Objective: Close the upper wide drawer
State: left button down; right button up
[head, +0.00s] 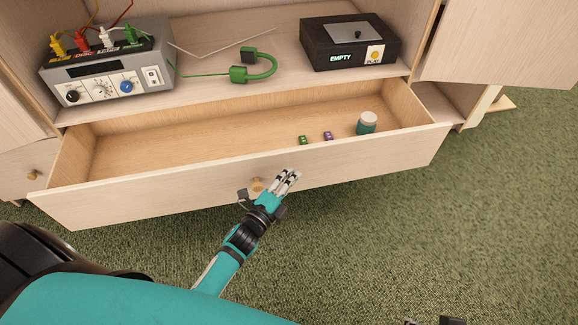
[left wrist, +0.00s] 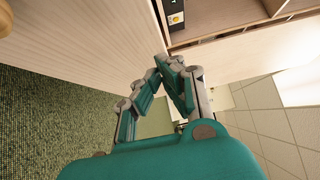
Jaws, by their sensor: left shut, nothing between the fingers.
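The upper wide drawer (head: 375,152) is pulled well out of the cabinet, its inside showing from above. Its pale wood front has a round brass knob (head: 257,185) near the middle. The front also fills the upper left of the left wrist view (left wrist: 90,38), with part of the knob (left wrist: 5,20) at the corner. My left gripper (head: 292,174) is shut and empty, just right of the knob at the outer face of the front. Its closed fingers (left wrist: 167,65) point along the front in the wrist view; I cannot tell whether they touch it.
Inside the drawer are a teal jar with a white lid (head: 367,123), a small green block (head: 303,140) and a purple one (head: 328,136). On the shelf above stand a grey instrument (head: 105,72), a green cable (head: 260,66) and a black box (head: 350,45). Green carpet (head: 490,230) lies clear at right.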

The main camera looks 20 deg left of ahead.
aim_at(297, 153)
pick_arm(q)
jog(key=shift+w+a, duration=0.35)
jog(key=shift+w, duration=0.35)
jog(key=shift+w+a, duration=0.35)
jog(key=shift+w, duration=0.3)
jog(key=shift+w+a, duration=0.35)
jog(key=shift+w, duration=0.35)
pick_arm(e)
jog(key=shift+f, duration=0.4)
pick_arm(q)
jog(key=shift+b, duration=0.3)
